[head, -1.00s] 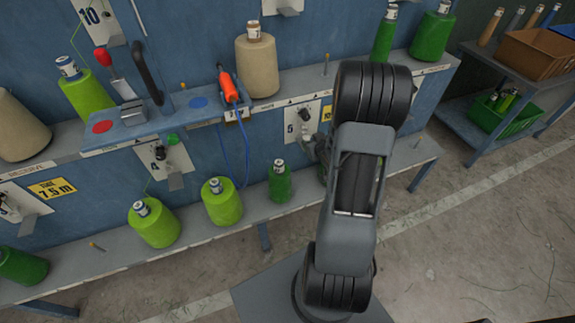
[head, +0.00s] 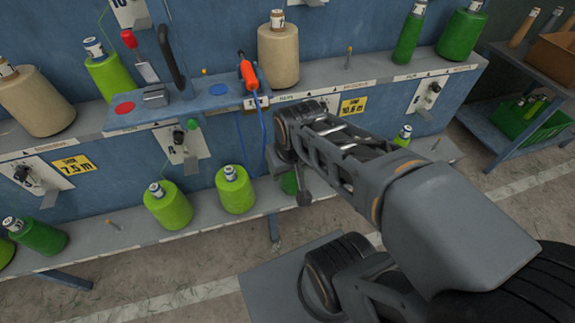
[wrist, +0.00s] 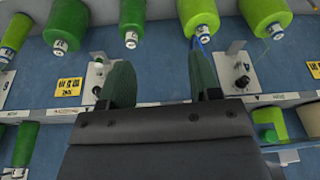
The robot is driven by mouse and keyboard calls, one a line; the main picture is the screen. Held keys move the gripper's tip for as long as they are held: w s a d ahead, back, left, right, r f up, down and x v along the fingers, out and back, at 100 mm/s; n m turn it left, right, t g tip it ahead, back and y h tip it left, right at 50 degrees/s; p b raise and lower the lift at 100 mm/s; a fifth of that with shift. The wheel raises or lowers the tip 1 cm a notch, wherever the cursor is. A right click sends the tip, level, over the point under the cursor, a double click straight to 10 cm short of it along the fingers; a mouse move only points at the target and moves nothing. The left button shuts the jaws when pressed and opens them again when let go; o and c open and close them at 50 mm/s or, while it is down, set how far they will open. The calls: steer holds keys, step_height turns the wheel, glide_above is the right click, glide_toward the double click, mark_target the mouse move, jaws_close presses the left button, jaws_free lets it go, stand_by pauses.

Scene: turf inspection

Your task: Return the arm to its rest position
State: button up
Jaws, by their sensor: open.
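My gripper (wrist: 162,82) shows in the wrist view with its two dark green fingers spread apart and nothing between them. Behind it is the blue rack, seen upside down, with green spools hanging into the top of that view. In the head view my arm reaches from the lower right toward the rack. Its far end is in front of the lower shelf, where a small dark part, seemingly of my gripper (head: 303,192), shows beside a mostly hidden green spool (head: 289,183). Whether it touches anything there cannot be told.
Light green spools (head: 168,205) and (head: 234,188) stand on the lower shelf, left of my arm. A beige cone (head: 278,55) and an orange-handled tool (head: 248,72) with a blue cord are above. A side cart with a green crate (head: 520,118) stands right.

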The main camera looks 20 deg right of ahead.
step_height(320, 180, up, 11)
steer(key=p, duration=1)
steer(key=shift+s+t, duration=0.15)
steer(key=shift+t, duration=0.15)
steer(key=shift+a+r, duration=0.1)
steer(key=shift+c, duration=0.4)
